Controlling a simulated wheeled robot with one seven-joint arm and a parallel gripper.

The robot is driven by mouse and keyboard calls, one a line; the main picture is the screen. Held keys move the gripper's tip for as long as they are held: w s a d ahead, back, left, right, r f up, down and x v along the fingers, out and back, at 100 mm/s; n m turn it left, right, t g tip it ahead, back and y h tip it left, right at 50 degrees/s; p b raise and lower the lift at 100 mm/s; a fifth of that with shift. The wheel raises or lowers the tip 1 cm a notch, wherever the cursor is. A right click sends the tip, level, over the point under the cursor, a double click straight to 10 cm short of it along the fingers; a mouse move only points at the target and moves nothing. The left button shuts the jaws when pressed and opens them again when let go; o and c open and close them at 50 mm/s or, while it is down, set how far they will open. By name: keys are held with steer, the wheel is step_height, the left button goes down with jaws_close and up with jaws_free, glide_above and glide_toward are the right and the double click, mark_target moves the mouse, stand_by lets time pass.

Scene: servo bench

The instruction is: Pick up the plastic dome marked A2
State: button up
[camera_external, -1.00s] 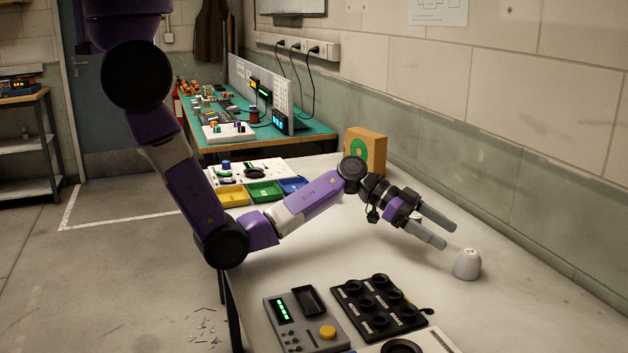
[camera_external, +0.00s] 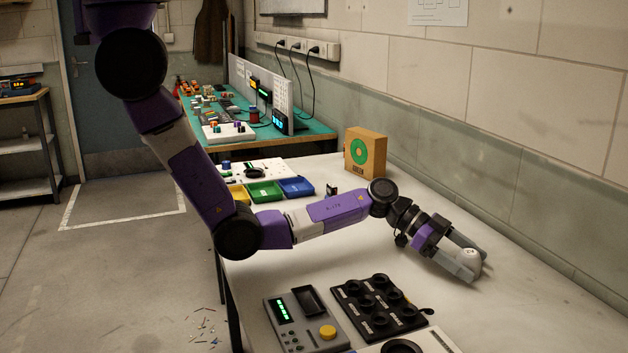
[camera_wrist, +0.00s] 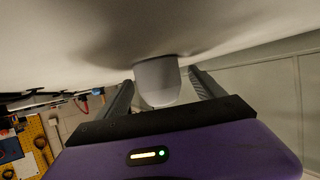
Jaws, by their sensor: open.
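The plastic dome (camera_external: 471,255) is a small white rounded cup shape on the white bench. A dark mark shows on its top, too small to read now. My gripper (camera_external: 474,262) is low over the bench with its grey fingers open, one on each side of the dome. The near finger hides part of the dome in the external view. In the wrist view the dome (camera_wrist: 158,80) stands between the two fingers, with a visible gap to the right finger; contact on the left cannot be told.
A black tray with round sockets (camera_external: 378,308) and a grey device with a yellow knob (camera_external: 305,320) lie at the front. Coloured bins (camera_external: 265,192) and a cardboard box with a green disc (camera_external: 366,153) stand farther back. The wall runs along the right. Bench right of the gripper is clear.

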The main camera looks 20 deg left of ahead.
steer(key=shift+c, duration=0.2)
steer(key=c, duration=1.4)
